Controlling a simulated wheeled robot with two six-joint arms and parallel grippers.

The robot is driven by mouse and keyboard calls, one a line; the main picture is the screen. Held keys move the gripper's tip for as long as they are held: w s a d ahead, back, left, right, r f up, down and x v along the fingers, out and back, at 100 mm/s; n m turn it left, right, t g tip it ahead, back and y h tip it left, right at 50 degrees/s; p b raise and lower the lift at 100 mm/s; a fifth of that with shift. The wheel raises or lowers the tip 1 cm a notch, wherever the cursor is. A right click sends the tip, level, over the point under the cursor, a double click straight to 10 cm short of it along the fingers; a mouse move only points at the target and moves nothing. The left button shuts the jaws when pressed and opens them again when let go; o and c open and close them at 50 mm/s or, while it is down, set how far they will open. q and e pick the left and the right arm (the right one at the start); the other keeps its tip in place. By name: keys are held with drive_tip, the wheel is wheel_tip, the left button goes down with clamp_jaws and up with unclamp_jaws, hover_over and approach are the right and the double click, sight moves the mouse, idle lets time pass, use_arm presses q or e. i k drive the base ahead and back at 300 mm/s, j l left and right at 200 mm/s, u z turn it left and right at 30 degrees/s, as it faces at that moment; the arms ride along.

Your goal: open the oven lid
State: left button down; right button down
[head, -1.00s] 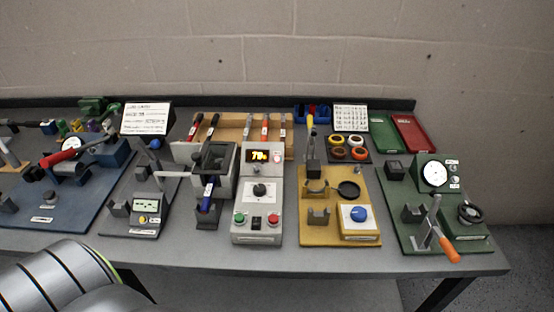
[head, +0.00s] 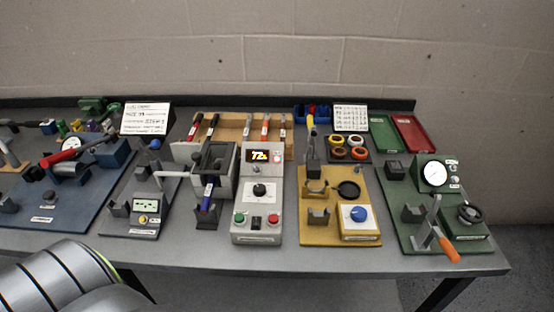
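The oven appears to be the grey box (head: 226,185) left of the middle of the bench in the head view. Its top (head: 213,154) looks dark; I cannot tell whether this is the lid or an opening. A dark blue handle-like part (head: 208,190) is at its front. Beside it on the right stands a grey control panel (head: 259,210) with a lit display (head: 260,156), a black knob, and green and red buttons. Neither gripper is in view. Only a grey link of my arm shows at the lower left, apart from the oven.
A grey fixture (head: 140,205) with a white bar stands left of the oven. A yellow fixture board (head: 312,235) and a green one (head: 400,225) are to the right. A wooden rack (head: 235,122) with several pens or tools stands behind. The front bench edge is mostly clear.

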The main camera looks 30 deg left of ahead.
sight(199, 158)
drive_tip(key=u, duration=1.5)
